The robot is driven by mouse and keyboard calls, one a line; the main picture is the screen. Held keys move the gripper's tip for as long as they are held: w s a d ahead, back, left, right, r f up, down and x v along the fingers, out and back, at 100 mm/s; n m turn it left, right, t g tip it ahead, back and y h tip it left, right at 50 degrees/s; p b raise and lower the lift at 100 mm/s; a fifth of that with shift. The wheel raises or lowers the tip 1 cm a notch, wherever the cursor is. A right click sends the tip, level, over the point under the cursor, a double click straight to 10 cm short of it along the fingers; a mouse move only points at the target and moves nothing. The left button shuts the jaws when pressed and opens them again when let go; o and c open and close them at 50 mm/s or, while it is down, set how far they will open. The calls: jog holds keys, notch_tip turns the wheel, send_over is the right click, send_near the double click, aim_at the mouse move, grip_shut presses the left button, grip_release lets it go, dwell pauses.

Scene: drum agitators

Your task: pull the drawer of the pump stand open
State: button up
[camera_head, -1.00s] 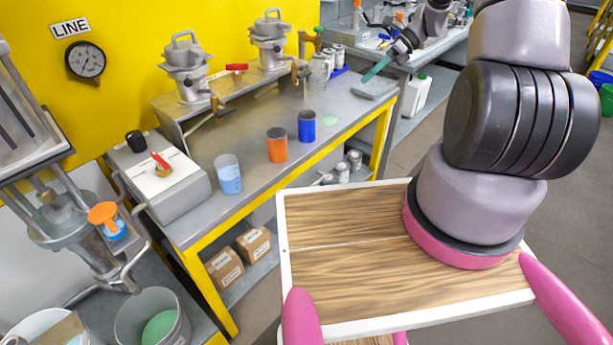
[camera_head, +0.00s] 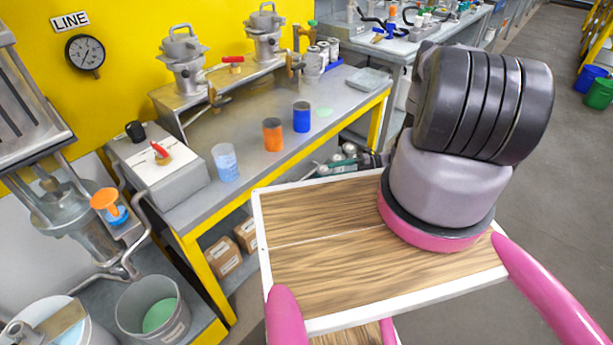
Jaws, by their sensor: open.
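The grey bench (camera_head: 245,110) with a yellow frame carries two grey pump-like machines (camera_head: 184,68) on a raised shelf at its back. I cannot tell for sure which piece is the pump stand, and no drawer front or handle shows clearly. My gripper (camera_head: 345,160) is low by the bench's front edge, right of the orange cup. It is small, mostly behind my own arm, and its jaws are open. I cannot tell whether it touches anything.
An orange cup (camera_head: 272,135), a blue cup (camera_head: 303,115) and a clear blue cup (camera_head: 225,162) stand along the bench. Boxes (camera_head: 223,257) sit on the lower shelf. A grey bucket (camera_head: 153,307) is at lower left.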

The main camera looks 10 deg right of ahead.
aim_at(309, 173)
jog(key=x, duration=1)
grip_shut()
dwell(1.2)
